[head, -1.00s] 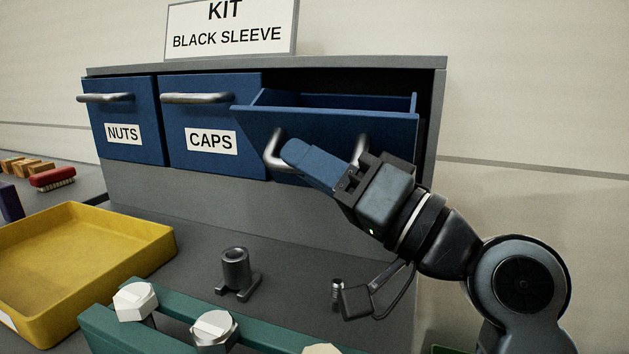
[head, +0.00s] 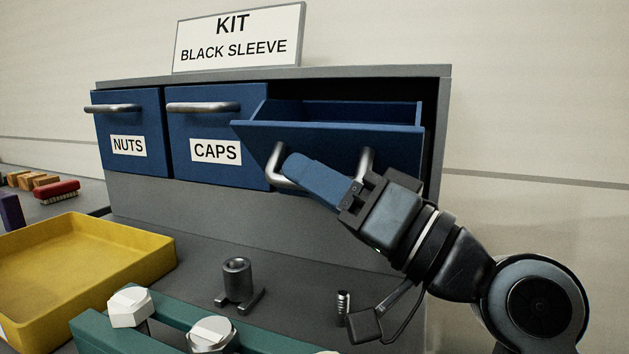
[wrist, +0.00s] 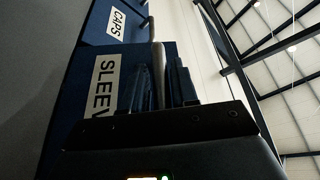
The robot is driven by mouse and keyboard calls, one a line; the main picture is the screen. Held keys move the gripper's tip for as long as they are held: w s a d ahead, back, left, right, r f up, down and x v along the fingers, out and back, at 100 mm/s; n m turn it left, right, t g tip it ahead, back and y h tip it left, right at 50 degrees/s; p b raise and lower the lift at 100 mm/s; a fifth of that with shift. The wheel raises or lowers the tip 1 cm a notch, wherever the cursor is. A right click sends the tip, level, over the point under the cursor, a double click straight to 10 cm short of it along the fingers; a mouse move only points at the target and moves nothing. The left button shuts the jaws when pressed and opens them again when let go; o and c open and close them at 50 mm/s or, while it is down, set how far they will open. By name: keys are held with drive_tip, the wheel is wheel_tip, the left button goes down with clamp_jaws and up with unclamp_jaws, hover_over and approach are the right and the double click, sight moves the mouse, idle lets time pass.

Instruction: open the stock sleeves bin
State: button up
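The sleeves bin (head: 400,145) is the blue drawer at the right of the grey cabinet. It is pulled partly out, with its open top showing and its front ahead of the other drawers. Its contents are hidden behind its front. Its label is hidden by my gripper in the head view, but part of it, "SLEEV", shows in the wrist view (wrist: 104,84). My gripper (head: 303,170) is at the metal handle (head: 276,168). In the wrist view, the handle bar (wrist: 157,58) runs between the two fingers, which look closed on it.
The nuts bin (head: 130,123) and caps bin (head: 205,119) are shut. Below stand a dark sleeve-like part on a stand (head: 238,282), a small threaded part (head: 343,302), a yellow tray (head: 150,262) and a green rack (head: 90,330) with pale hex bolts (head: 130,308).

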drive_tip(key=shift+o, duration=1)
